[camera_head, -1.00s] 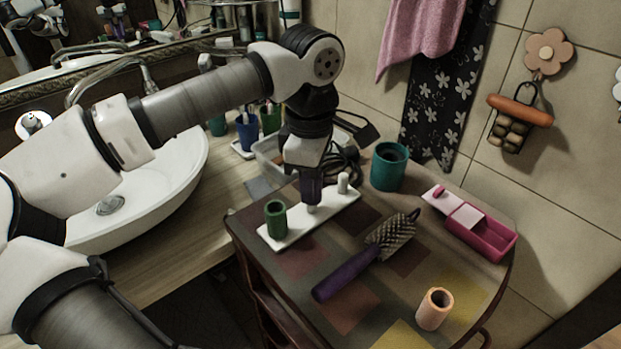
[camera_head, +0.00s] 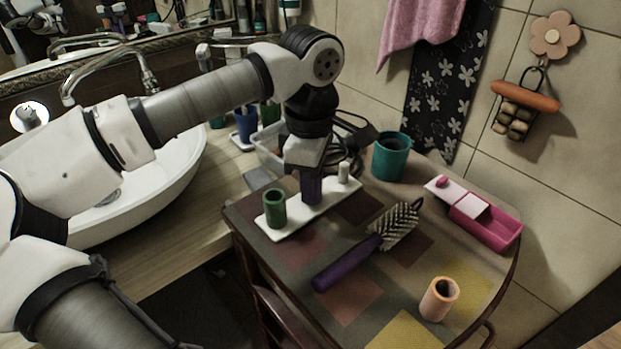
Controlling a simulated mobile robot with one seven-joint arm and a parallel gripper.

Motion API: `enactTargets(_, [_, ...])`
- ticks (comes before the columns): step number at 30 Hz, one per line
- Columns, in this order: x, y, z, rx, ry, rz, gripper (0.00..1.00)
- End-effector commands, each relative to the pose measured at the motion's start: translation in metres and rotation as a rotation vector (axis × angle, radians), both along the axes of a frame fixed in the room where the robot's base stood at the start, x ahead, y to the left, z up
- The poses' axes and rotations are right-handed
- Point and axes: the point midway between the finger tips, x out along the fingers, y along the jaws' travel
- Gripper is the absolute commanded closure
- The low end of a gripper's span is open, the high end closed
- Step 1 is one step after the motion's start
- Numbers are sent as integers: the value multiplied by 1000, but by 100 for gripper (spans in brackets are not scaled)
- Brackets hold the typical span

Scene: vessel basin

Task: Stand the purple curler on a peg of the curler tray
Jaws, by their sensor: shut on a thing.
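The purple curler (camera_head: 312,189) is upright at the middle of the white curler tray (camera_head: 289,230), over the place where the middle peg showed; that peg is now hidden. My gripper (camera_head: 309,170) points down and is shut on the curler's upper part. The fingers are dark and small here. I cannot tell whether the curler's lower end touches the tray. A green curler (camera_head: 275,207) stands at the tray's near left end. A bare white peg (camera_head: 344,171) shows at the far right end.
On the small table are a purple-handled brush (camera_head: 372,246), an orange curler (camera_head: 438,299), a teal cup (camera_head: 391,156) and a pink box (camera_head: 484,222). A clear bin with cables (camera_head: 270,146) stands behind the tray. The sink (camera_head: 150,200) is at left.

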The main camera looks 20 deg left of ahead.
Motion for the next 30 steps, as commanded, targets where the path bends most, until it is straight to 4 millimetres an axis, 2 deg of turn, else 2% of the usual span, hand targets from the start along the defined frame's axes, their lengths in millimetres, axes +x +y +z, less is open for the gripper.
enactTargets(2, [0, 0, 0, 0, 0, 0, 95])
enactTargets(3, [0, 0, 0, 0, 0, 0, 69])
enactTargets(8, [0, 0, 0, 0, 0, 0, 49])
enactTargets(16, [0, 0, 1, 0, 0, 0, 49])
enactTargets(20, [1, 1, 10, 1, -1, 2, 49])
enactTargets(23, [1, 0, 26, 2, -3, 2, 49])
enactTargets(30, [1, 0, 82, 1, -3, 1, 49])
